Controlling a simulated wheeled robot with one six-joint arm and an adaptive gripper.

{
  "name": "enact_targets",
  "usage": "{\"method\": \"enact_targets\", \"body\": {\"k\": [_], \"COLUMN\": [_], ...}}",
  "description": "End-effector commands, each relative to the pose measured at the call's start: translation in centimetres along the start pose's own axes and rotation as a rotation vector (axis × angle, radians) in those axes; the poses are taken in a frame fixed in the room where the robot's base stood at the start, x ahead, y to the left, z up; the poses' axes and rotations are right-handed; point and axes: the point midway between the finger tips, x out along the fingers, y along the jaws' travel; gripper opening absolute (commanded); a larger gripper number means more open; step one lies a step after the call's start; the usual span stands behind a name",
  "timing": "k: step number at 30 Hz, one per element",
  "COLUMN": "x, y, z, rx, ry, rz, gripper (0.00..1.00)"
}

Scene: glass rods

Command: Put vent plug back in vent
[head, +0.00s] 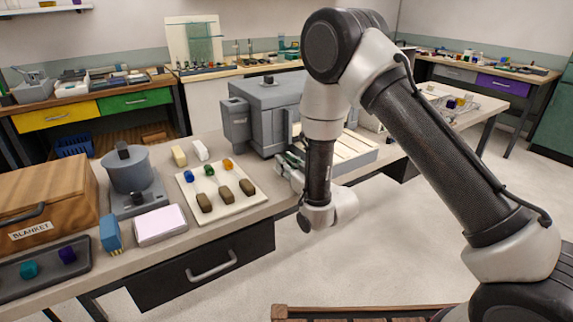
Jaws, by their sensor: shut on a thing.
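The grey box-shaped furnace (272,108) stands on the bench behind my arm. My gripper (287,168) is low at the furnace's front left, beside the slatted pale tray (340,158). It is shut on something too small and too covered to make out. My wrist and forearm hide the furnace's right part.
A white board (237,207) with coloured pieces and brown blocks lies left of my gripper. Floor is open at right.

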Motion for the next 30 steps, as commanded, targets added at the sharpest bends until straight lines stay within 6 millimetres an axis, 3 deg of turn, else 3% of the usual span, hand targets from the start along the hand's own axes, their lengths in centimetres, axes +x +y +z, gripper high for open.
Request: {"method": "enact_targets", "body": {"k": [3, 4, 7, 18, 30], "x": [0.0, 0.0, 0.0, -0.2, -6.6], "y": [0.0, 0.0, 0.0, 0.0, 0.0], "z": [0.3, 0.3, 0.2, -0.1, 0.1], "rx": [0.000, 0.000, 0.000, 0.000, -0.001], "ry": [-0.001, -0.001, 0.000, -0.001, -0.003], "rz": [0.000, 0.000, 0.000, 0.000, 0.000], "gripper": [0.00, 0.26, 0.44, 0.44, 0.46]}}
